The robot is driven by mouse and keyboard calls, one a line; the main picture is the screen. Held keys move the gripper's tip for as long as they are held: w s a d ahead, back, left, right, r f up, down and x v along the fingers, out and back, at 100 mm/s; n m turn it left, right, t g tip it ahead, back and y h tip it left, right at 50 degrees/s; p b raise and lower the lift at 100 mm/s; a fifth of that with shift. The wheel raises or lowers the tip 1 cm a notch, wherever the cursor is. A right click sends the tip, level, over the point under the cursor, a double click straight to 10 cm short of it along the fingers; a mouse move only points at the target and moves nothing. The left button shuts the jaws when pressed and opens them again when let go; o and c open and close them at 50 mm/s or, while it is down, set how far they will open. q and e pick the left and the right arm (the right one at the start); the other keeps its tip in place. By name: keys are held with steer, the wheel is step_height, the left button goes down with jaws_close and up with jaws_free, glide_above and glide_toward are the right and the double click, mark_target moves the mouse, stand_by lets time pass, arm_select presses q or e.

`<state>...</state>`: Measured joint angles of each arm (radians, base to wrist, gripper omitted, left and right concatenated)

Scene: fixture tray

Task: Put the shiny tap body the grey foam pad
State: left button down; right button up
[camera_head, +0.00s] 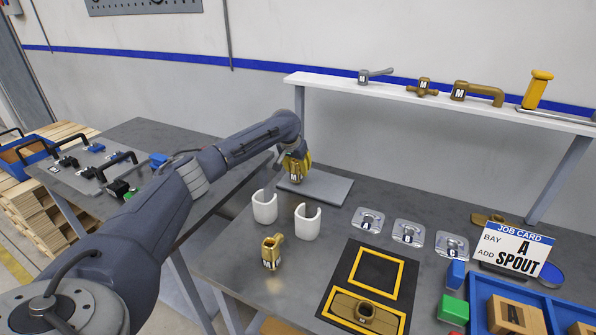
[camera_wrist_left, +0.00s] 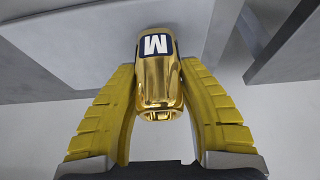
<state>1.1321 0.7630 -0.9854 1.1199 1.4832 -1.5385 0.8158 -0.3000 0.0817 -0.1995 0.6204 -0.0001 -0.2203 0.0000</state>
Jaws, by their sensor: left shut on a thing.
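My left gripper (camera_head: 294,160) is shut on a shiny gold tap body (camera_head: 296,177) with a black-and-white M label. In the left wrist view the shiny tap body (camera_wrist_left: 157,85) sits between the two yellow fingers of the gripper (camera_wrist_left: 160,110). The gripper holds it over the left part of the grey foam pad (camera_head: 332,190), a flat slab on the table. I cannot tell whether its lower end touches the pad. My right gripper is not in view.
Two white open cups (camera_head: 307,223) and another gold tap piece (camera_head: 271,252) stand in front of the pad. Clear fixtures (camera_head: 407,233), a black mat with yellow frames (camera_head: 340,270) and a blue tray (camera_head: 478,290) lie to the right. A white shelf (camera_head: 420,97) stands behind.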

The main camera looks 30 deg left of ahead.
arm_select(q)
steer(key=shift+f, duration=0.55)
steer(key=shift+f, duration=0.1)
steer(key=c, duration=0.9)
jaws_free()
steer(key=shift+o, duration=0.2)
steer(key=v, duration=1.2)
